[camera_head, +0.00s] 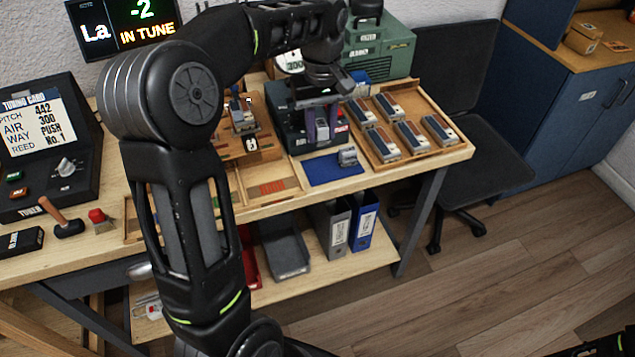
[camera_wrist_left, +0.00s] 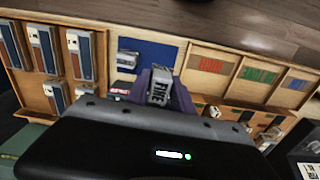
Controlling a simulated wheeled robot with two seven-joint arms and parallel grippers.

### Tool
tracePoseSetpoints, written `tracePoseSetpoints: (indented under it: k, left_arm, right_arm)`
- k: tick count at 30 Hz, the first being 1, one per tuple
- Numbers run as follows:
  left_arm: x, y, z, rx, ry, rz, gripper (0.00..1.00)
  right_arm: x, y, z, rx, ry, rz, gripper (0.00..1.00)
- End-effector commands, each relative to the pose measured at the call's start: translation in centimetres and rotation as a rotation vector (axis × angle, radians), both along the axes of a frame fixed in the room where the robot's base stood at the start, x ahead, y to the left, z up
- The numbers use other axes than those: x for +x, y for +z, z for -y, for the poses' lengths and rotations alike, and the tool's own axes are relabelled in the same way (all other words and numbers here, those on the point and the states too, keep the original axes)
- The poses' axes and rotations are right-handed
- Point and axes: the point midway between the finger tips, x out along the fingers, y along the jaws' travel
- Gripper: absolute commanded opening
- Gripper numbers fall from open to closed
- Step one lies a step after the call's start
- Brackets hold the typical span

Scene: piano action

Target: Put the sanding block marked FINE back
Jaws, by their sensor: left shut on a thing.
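The sanding block marked FINE (camera_wrist_left: 159,88) is a small grey block with a white label, seen in the left wrist view between the purple fingers of my left gripper (camera_wrist_left: 158,90). The fingers are shut on it. In the head view my left gripper (camera_head: 322,128) points down in front of a dark box (camera_head: 288,135) and behind a blue mat (camera_head: 322,170); the block is hard to make out there. The blue mat also shows in the left wrist view (camera_wrist_left: 150,52), beyond the held block.
A small grey block (camera_head: 347,156) stands on the mat. A wooden tray (camera_head: 455,152) with several blue-and-brown pieces lies to the right. Shallow compartments, one with a red patch (camera_head: 271,187), lie left of the mat. A green case (camera_head: 390,52) stands behind.

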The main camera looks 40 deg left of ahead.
Motion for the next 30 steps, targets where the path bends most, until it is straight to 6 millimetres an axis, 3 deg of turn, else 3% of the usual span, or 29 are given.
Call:
tracePoseSetpoints:
  k: [11,21,30]
  left_arm:
    - [-0.4,0.1,-0.7,-0.002,0.047,0.000,0.00]
    - [-0.4,-4.3,-0.6,-0.003,0.046,-0.001,0.00]
    - [-0.4,-4.8,-0.6,-0.003,0.045,0.000,0.00]
  right_arm:
    - [0.1,-0.2,0.0,0.001,0.000,0.002,0.00]
    - [0.1,0.0,0.0,0.001,0.000,0.002,0.00]
    - [0.1,0.0,0.0,0.001,0.000,0.002,0.00]
